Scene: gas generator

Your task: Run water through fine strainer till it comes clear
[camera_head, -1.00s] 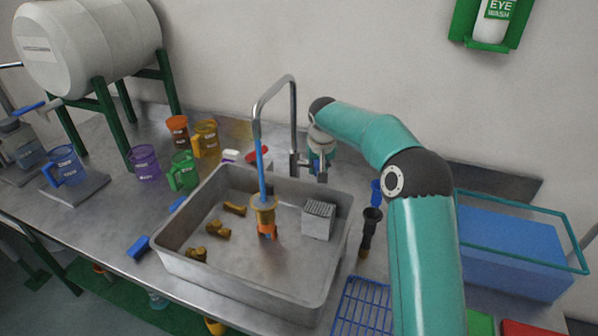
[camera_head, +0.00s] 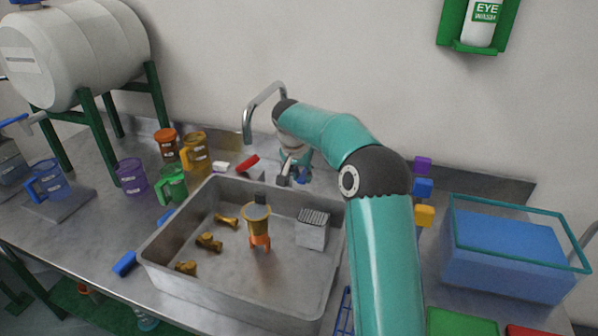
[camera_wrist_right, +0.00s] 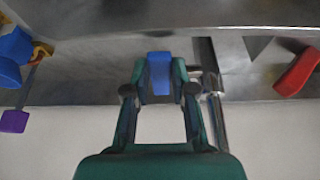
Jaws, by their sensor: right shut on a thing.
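A gold funnel-shaped strainer (camera_head: 257,216) on orange legs stands upright in the grey sink (camera_head: 190,285). The curved metal tap (camera_head: 264,98) rises behind the sink, its spout above and left of the strainer. No water stream shows from it. My right gripper (camera_head: 300,174) is behind the sink at the tap's base, partly hidden by my arm. In the right wrist view, my right gripper (camera_wrist_right: 159,78) is shut on a blue handle (camera_wrist_right: 160,72) beside the metal tap pipe (camera_wrist_right: 214,105). My left gripper is not in view.
Several brass fittings (camera_head: 209,242) and a grey block (camera_head: 312,230) lie in the sink. Colored jugs (camera_head: 194,150) stand left behind it. A red handle (camera_head: 247,163) is near the tap. A blue tub (camera_head: 505,250) stands right.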

